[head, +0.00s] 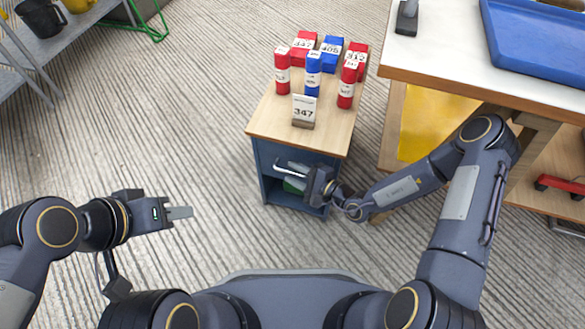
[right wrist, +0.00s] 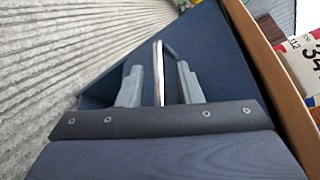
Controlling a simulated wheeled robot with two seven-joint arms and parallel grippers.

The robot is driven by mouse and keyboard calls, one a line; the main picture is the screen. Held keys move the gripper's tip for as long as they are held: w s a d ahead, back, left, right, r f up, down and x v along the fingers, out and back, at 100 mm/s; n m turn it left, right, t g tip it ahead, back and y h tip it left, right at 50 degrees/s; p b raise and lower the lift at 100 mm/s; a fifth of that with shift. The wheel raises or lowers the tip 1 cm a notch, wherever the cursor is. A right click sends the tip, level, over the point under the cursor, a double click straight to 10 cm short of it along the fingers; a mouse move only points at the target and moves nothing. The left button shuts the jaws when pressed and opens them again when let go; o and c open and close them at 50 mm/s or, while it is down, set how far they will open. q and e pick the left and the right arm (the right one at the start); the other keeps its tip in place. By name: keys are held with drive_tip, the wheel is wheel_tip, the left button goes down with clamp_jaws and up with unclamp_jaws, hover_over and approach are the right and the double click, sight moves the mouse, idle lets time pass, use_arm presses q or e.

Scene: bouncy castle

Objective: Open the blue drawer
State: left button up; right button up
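The blue drawer (head: 318,160) is in a small blue cabinet with a wooden top, in the middle of the head view. Its light metal bar handle (head: 289,165) shows at the front, and as a bright bar (right wrist: 158,75) in the right wrist view. My right gripper (head: 300,172) is at the handle. In the right wrist view, its two fingers (right wrist: 159,88) stand apart on either side of the bar, with a gap visible on both sides. The drawer front looks closed, though my gripper partly covers it. My left gripper (head: 180,212) is empty, over bare floor; its finger spacing is unclear.
A white-topped workbench (head: 440,60) is at right, shelving at upper left. The left floor is clear.

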clamp_jaws()
use_arm(q)
drive_tip(key=shift+s, duration=0.1)
use_arm(e)
drive_tip(key=shift+s+a, duration=0.1)
idle(0.3)
